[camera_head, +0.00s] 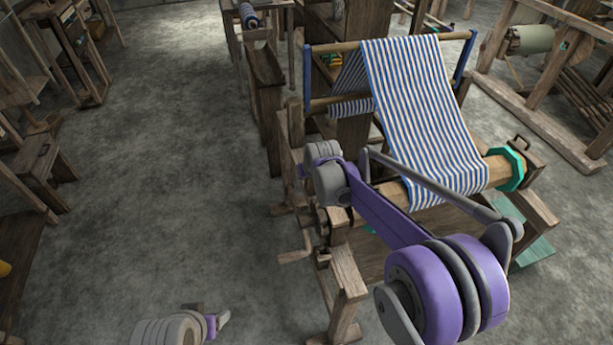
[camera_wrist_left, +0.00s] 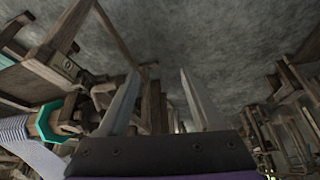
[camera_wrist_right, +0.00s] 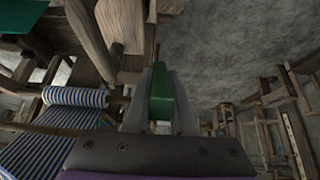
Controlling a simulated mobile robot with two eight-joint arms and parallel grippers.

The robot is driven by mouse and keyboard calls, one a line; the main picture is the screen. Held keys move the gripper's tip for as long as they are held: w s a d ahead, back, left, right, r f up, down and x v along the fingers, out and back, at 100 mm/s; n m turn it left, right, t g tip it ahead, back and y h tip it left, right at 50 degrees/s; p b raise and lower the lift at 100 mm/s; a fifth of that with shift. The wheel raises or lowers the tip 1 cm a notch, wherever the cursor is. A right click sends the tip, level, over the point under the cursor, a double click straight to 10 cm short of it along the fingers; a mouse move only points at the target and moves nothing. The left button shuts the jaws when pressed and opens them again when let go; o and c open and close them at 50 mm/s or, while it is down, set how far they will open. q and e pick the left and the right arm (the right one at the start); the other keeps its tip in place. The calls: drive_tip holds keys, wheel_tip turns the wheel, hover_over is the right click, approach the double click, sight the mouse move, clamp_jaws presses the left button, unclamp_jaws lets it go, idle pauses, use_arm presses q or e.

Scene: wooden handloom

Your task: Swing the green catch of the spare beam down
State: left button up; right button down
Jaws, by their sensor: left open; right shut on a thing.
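In the right wrist view, the green catch (camera_wrist_right: 161,92) is a small green piece between the fingers of my right gripper (camera_wrist_right: 160,100), which is shut on it. It stands roughly along the fingers, beside dark wooden parts. In the head view, my right arm reaches across the loom's front and its wrist hides the fingers and the catch. My left gripper (camera_wrist_left: 158,98) is open and empty in the left wrist view, with its two fingers well apart. In the head view, it shows at the bottom left (camera_head: 222,318), over the floor. I cannot tell which roller is the spare beam.
The loom carries blue-striped cloth (camera_head: 425,110) over a front roller with a teal wheel (camera_head: 511,169). Wooden posts (camera_wrist_right: 92,38) stand close to my right gripper. A wooden stool (camera_head: 42,160) and racks stand at the left. The grey floor (camera_head: 170,180) between is clear.

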use_arm(q)
drive_tip(key=shift+f, duration=0.35)
idle(0.3)
